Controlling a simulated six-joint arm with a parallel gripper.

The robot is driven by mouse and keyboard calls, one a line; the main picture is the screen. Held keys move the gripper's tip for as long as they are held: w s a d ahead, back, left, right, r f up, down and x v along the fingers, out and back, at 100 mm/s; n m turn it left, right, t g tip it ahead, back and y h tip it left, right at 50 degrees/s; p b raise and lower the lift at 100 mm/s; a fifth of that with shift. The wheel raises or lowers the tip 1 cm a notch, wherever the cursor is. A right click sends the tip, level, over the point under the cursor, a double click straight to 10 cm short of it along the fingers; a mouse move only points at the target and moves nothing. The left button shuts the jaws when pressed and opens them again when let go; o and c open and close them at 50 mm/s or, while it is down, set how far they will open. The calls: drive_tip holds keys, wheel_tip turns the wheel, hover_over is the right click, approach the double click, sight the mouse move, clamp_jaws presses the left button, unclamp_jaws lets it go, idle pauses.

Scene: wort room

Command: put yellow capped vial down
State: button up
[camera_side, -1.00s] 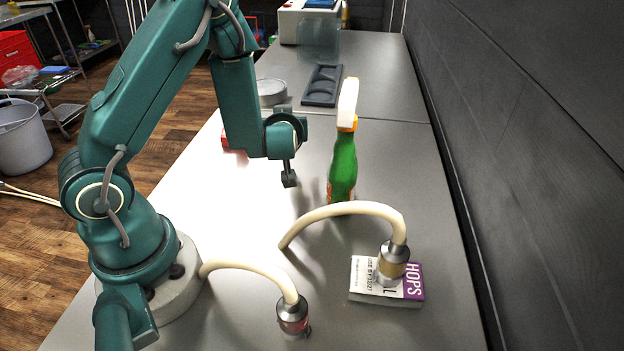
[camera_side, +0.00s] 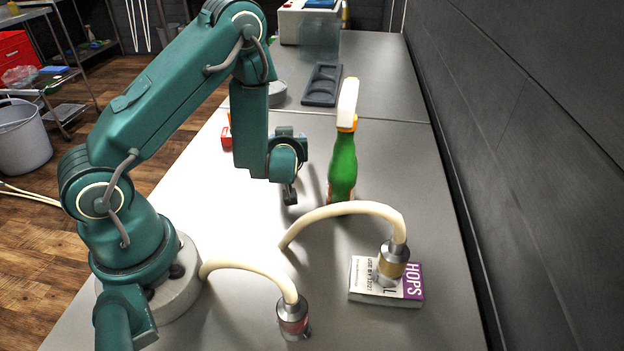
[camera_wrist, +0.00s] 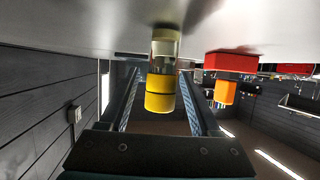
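The yellow capped vial (camera_wrist: 164,75) shows in the wrist view, where the picture is upside down, with the table at the top. Its clear glass end is toward the table and its yellow cap away from it. My gripper (camera_wrist: 162,78) has one finger on each side of the vial, with a visible gap on both sides, so it looks open. I cannot tell whether the vial's base touches the table.
A green spray bottle (camera_side: 343,165) stands right of my wrist. A red block (camera_side: 226,139) is to the left; the wrist view shows an orange item (camera_wrist: 225,92) with it. Two curved hoses are nearer, one ending over a HOPS box (camera_side: 386,293). A dark recessed rack (camera_side: 322,85) lies behind.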

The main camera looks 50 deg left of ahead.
drive_tip(key=shift+r, duration=0.2)
drive_tip(key=v, duration=0.4)
drive_tip(key=shift+s+d, duration=0.1)
drive_tip(key=shift+d, duration=0.2)
wheel_tip(320, 180, up, 7)
drive_tip(key=shift+r, duration=0.15)
drive_tip(key=shift+s, duration=0.15)
